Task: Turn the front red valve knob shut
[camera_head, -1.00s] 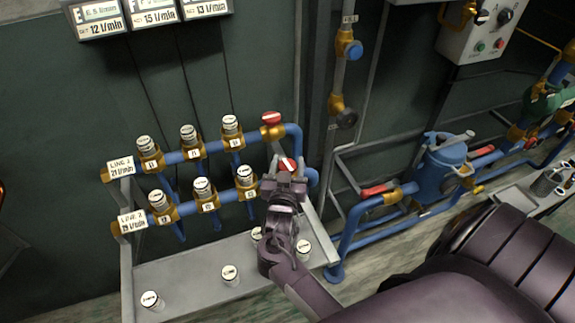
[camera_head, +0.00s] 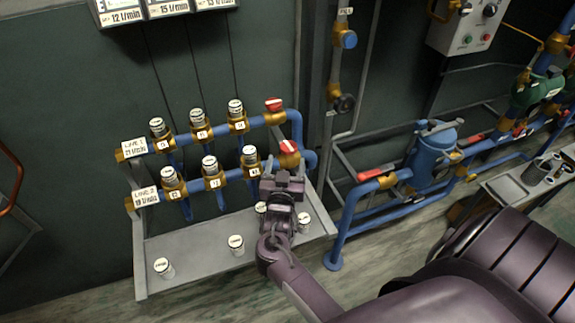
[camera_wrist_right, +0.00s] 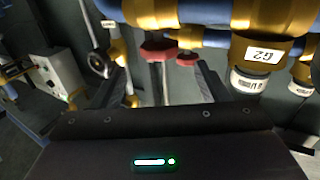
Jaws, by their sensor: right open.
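The front red valve knob (camera_head: 289,146), with a white stripe across its top, sits on a brass valve at the right end of the front blue pipe (camera_head: 228,177). A second red knob (camera_head: 274,104) is behind it on the back pipe. My right gripper (camera_head: 283,180) is open and empty, just in front of and below the front knob, with a gap visible between them. In the right wrist view, a larger red knob (camera_wrist_right: 157,52) and a smaller one (camera_wrist_right: 187,59) show between the fingers of my right gripper (camera_wrist_right: 163,88). My left gripper is not in view.
Several capped brass fittings (camera_head: 209,166) line both pipes left of the knobs. White-capped pieces (camera_head: 236,245) stand on the grey shelf (camera_head: 195,262) below. A vertical pipe and a blue canister (camera_head: 436,153) are to the right.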

